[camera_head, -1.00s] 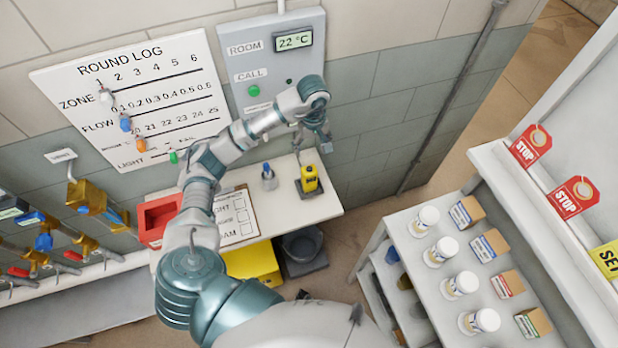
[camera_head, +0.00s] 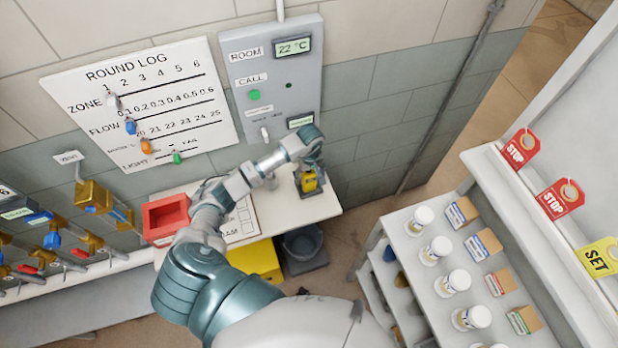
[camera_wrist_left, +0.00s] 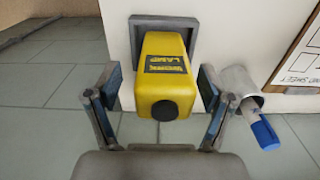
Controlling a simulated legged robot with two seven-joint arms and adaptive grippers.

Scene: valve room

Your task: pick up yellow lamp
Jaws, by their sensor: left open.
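The yellow lamp (camera_head: 309,182) stands in its dark grey base (camera_head: 318,204) at the right end of the white shelf. In the left wrist view the lamp (camera_wrist_left: 165,75) is a yellow block with a dark label and a black round knob facing me. My left gripper (camera_wrist_left: 158,100) is open, with one finger on each side of the lamp's near end. A gap shows on both sides, so the fingers do not appear to touch it. In the head view my left gripper (camera_head: 309,170) is over the lamp and partly hides it. My right gripper is not in view.
A grey cup with a blue marker (camera_wrist_left: 250,110) stands close beside the right finger in the wrist view. A red bin (camera_head: 166,217) and a clipboard (camera_head: 240,222) share the shelf. A control panel (camera_head: 277,75) is on the wall behind.

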